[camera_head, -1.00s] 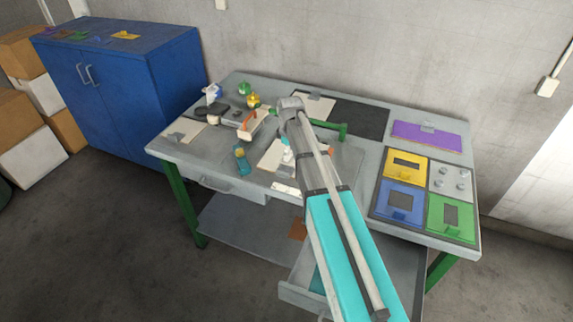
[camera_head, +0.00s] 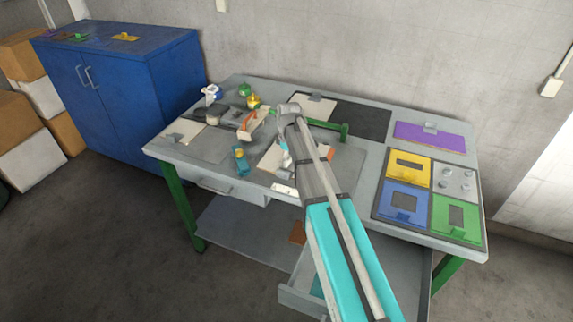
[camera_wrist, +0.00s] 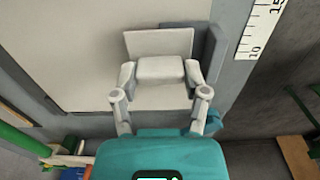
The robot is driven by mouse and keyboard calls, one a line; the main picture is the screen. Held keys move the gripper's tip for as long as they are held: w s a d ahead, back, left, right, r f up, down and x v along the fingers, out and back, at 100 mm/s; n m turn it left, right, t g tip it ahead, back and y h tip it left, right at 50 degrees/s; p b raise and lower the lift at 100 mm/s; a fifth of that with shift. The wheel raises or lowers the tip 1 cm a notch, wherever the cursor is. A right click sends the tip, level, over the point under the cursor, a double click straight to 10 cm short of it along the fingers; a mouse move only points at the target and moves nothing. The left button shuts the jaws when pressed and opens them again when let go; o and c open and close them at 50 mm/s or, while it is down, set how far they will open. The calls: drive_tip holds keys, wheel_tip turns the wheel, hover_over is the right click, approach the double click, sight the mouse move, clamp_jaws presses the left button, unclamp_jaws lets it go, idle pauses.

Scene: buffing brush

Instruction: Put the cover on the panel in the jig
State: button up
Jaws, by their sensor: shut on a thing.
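In the wrist view my gripper (camera_wrist: 160,72) is shut on the block-like handle of a light grey plate (camera_wrist: 158,42), which looks like the cover. The plate is over or at the edge of a larger pale board (camera_wrist: 85,55), probably the panel; I cannot tell whether they touch. A darker grey block (camera_wrist: 212,42), perhaps part of the jig, stands at the plate's right edge. In the head view my gripper (camera_head: 285,155) is low over the front middle of the table, beside a pale board (camera_head: 270,160); my arm hides much of this spot.
A tray with yellow (camera_head: 408,165), blue (camera_head: 390,206) and green (camera_head: 462,224) covers lies at the right. A purple board (camera_head: 415,138) lies behind it. A green bar (camera_head: 330,126) stands behind my gripper. Bottles and tools crowd the left. A drawer (camera_head: 300,295) is open in front.

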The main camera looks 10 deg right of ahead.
drive_tip(key=shift+f, duration=0.4)
drive_tip(key=shift+f+b, duration=0.1)
drive_tip(key=shift+b, duration=0.2)
drive_tip(key=o, duration=0.8)
wheel_tip(320, 180, up, 12)
drive_tip(key=p, duration=1.2)
idle(0.4)
